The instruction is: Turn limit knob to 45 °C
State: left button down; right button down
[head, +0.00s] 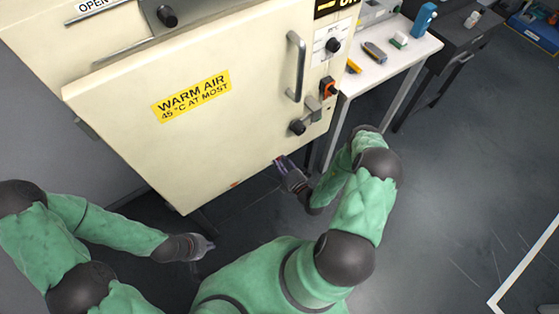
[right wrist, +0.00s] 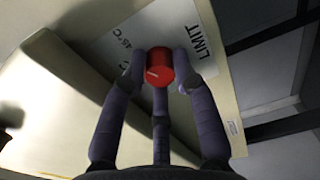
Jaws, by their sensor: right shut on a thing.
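The limit knob (right wrist: 159,68) is a red round knob with a white pointer line, on a white plate marked LIMIT. Its pointer line lies toward the left in the right wrist view. A "45 °C" mark (right wrist: 124,43) is printed up and left of the knob. My right gripper (right wrist: 160,75) has its dark fingers closed around the knob. In the head view my right gripper (head: 280,162) is at the lower right edge of the cream cabinet (head: 220,60), and the knob is hidden there. My left gripper (head: 207,246) hangs below the cabinet, away from it; its finger opening is unclear.
A white table (head: 385,68) with small items stands to the right.

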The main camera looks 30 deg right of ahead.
jog(key=shift+d, duration=0.15)
jog(key=c, duration=1)
grip_release()
jog(key=shift+o, duration=0.2)
jog(key=shift+s, duration=0.1)
jog(key=s, duration=1.1)
jog(key=shift+s+d, duration=0.35)
jog(key=shift+d, duration=0.05)
